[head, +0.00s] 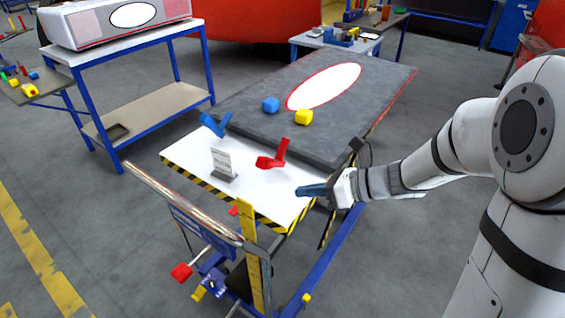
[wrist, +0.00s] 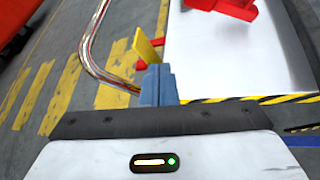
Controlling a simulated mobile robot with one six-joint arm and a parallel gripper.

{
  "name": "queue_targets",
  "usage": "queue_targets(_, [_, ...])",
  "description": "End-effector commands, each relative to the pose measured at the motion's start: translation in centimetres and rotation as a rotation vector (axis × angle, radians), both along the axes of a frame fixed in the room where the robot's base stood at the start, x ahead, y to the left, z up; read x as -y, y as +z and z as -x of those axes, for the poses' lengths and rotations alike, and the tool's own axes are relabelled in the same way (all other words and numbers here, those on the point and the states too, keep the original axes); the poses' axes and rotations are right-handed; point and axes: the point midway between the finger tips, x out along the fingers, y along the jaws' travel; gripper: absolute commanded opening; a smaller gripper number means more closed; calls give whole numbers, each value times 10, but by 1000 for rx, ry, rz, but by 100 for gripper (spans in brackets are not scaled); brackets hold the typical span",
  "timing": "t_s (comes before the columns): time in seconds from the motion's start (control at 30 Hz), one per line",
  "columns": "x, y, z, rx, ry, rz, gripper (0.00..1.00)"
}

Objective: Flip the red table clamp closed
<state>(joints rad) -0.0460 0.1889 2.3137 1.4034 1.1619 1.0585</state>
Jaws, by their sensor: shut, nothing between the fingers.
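The red table clamp (head: 273,156) stands on the white table top (head: 185,152), with its red handle raised at a slant. It also shows at the top of the wrist view (wrist: 225,7), where it is partly cut off. My gripper (head: 302,190) has blue fingers and is at the right front corner of the table, right of and nearer than the clamp, apart from it. Its fingers are together and empty in the wrist view (wrist: 158,82).
A metal rail (head: 180,200) and a yellow post (head: 252,240) stand in front.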

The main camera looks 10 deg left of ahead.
Motion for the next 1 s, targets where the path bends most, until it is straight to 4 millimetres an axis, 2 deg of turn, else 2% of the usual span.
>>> queue_targets(0.1, [-7,-7,-26,-152,-133,-111,0])
queue_targets(0.2, [-9,-9,-38,-220,-192,-164,0])
queue_targets(0.67, [-13,-9,-43,-243,-212,-184,0])
queue_targets(0.77, [-23,-12,-44,-243,-210,-183,0])
queue_targets(1.0, [-64,-24,-51,-244,-207,-182,0])
